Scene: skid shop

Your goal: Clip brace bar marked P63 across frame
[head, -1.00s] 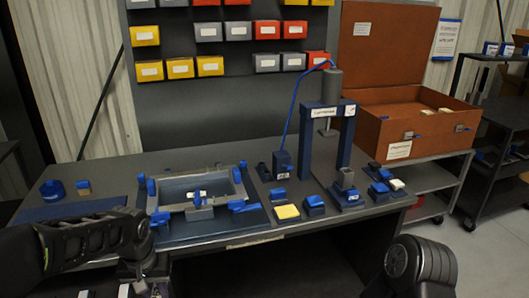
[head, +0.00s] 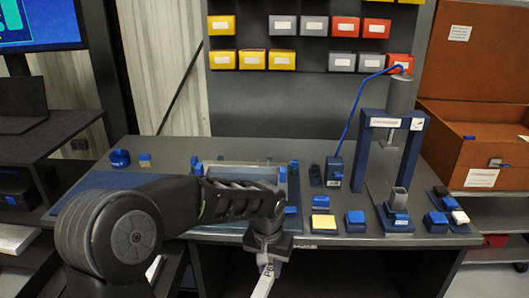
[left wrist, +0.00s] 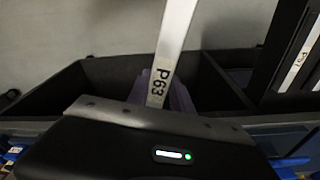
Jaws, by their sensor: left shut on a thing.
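My left gripper (head: 267,256) is shut on a pale brace bar (head: 264,284), in front of the bench's front edge. In the left wrist view the bar (left wrist: 176,45) carries a label reading P63 and extends away from the gripper over a dark bin. The frame (head: 240,168) lies on the bench behind my left arm, which hides much of it. Blue blocks stand at its visible corners. My right gripper is not in view.
A blue gantry fixture (head: 393,123) stands on the bench to the right, with several small blue blocks and a yellow pad (head: 323,222) near it. In the left wrist view, another labelled bar (left wrist: 301,55) lies at the right beside the dark bin (left wrist: 83,88).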

